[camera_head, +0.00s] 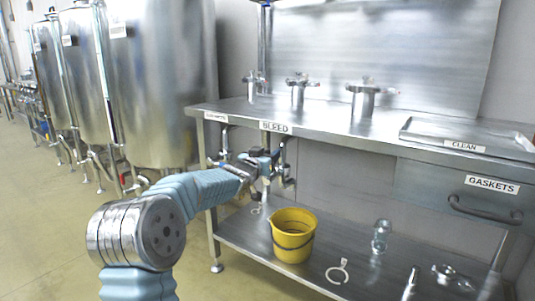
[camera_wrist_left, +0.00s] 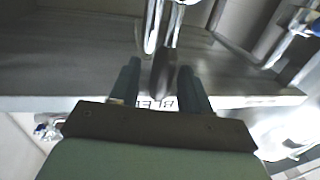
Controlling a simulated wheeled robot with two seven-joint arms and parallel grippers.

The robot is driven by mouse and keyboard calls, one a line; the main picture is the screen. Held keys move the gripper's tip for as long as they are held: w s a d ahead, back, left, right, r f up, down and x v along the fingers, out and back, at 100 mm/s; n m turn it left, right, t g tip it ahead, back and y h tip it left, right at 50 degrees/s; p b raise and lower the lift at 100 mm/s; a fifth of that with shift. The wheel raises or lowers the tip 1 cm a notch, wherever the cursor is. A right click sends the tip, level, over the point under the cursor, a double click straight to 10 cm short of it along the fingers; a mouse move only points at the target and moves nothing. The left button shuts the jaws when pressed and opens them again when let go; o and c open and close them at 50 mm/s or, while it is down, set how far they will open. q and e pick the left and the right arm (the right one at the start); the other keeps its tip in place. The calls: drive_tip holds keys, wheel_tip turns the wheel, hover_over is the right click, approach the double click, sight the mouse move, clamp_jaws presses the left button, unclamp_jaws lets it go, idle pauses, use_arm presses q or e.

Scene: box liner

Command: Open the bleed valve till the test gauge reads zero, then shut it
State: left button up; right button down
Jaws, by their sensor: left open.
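The BLEED label (camera_head: 276,127) is on the front edge of the steel bench. My left gripper (camera_head: 268,163) is just below it, among the pipes and fittings under the bench. In the left wrist view its two fingers (camera_wrist_left: 158,80) are apart, with a dark, rounded piece (camera_wrist_left: 163,72) between them, in line with a shiny pipe (camera_wrist_left: 152,25). This piece may be the bleed valve's handle; I cannot tell whether the fingers touch it. The BLEED label shows partly behind the fingers (camera_wrist_left: 157,103). No gauge dial can be read. My right gripper is out of view.
A yellow bucket (camera_head: 292,236) stands on the lower shelf (camera_head: 250,240), with a white clamp ring (camera_head: 338,272) and glass and metal fittings to its right. Several fittings stand on the bench top, left of the CLEAN tray (camera_head: 470,138). A GASKETS drawer (camera_head: 440,186) is at right.

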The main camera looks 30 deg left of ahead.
use_arm(q)
drive_tip(key=shift+c, duration=0.2)
clamp_jaws()
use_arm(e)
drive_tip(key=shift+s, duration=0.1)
